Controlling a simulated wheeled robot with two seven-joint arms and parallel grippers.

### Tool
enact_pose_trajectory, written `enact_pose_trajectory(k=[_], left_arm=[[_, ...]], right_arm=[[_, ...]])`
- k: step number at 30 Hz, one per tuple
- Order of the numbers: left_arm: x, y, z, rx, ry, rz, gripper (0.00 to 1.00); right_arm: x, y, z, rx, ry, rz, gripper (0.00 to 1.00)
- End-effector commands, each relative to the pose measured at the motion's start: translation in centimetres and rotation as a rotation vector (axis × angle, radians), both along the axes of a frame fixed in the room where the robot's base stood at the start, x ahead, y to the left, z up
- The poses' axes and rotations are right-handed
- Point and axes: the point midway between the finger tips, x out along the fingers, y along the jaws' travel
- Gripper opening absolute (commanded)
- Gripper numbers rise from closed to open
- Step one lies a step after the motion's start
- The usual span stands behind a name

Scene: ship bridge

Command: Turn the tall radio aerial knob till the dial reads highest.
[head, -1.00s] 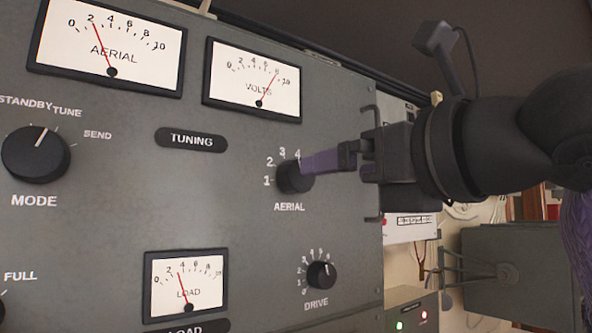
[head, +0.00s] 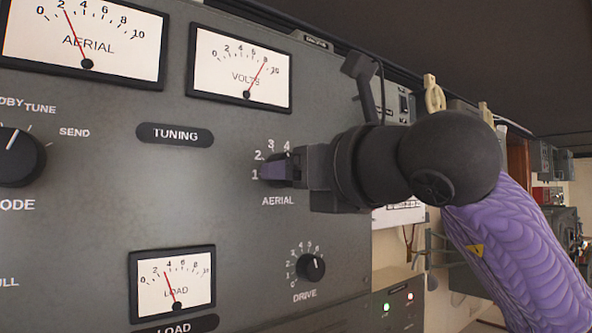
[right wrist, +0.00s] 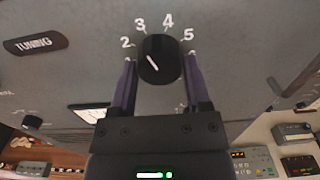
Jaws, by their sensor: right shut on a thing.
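The AERIAL knob (right wrist: 159,60) is black and round, with a white line toward the upper left, roughly between 2 and 3, in the right wrist view. In the head view it is mostly hidden behind my right gripper (head: 276,167). My right gripper (right wrist: 160,82) is shut on the knob, a purple finger on each side. The AERIAL dial (head: 84,38) is at the upper left of the grey radio panel (head: 110,200); its red needle reads about 2. My left gripper is not in view.
The VOLTS dial (head: 240,66), LOAD dial (head: 173,283), MODE knob (head: 18,157) and DRIVE knob (head: 310,267) share the panel. The DRIVE knob is below my right gripper. Shelves and a box with lit lamps (head: 400,300) stand to the right.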

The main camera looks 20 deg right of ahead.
Motion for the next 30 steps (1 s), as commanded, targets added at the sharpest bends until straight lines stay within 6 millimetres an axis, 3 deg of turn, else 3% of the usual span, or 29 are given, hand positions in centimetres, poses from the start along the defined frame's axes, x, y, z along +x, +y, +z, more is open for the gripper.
enact_pose_trajectory(k=[2,14,30], left_arm=[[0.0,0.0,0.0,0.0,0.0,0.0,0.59],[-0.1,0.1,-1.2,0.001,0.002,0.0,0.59],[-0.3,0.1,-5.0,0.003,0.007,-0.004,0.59]], right_arm=[[0.0,0.0,0.0,0.0,-0.001,0.0,0.03],[0.0,0.0,-0.2,0.093,0.033,0.001,0.03],[-0.1,0.1,-0.2,0.549,0.197,0.001,0.03]])
